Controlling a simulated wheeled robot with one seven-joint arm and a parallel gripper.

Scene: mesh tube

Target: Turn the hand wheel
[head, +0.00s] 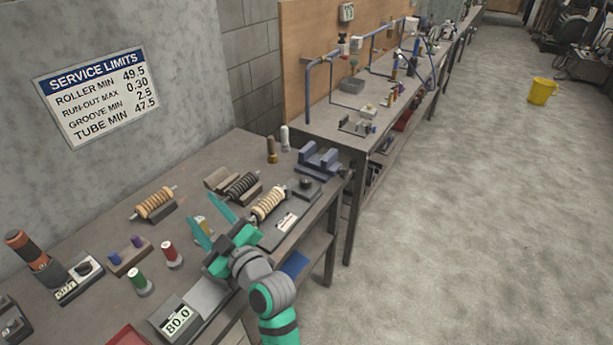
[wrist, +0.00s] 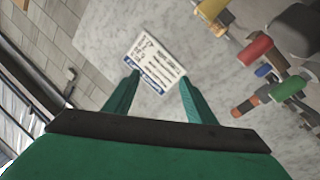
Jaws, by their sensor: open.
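I cannot make out a clear hand wheel. A small dark round knob (head: 306,183) stands on a dark block at the right end of the near bench and may be it; its form is too small to tell. My gripper (head: 201,206) is above the near bench, left of the knob and of a ribbed tan roller (head: 268,204). Its two green fingers are spread, with nothing between them. They also show apart in the wrist view (wrist: 159,76), pointing toward the wall sign. The knob is not visible in the wrist view.
The near bench (head: 110,228) holds a tan roller (head: 154,203), a dark roller (head: 243,185), a blue vise-like block (head: 318,160), a red spool (head: 171,254), a green spool (head: 138,281) and a display reading 80.0 (head: 177,321). Open floor (head: 470,220) lies to the right.

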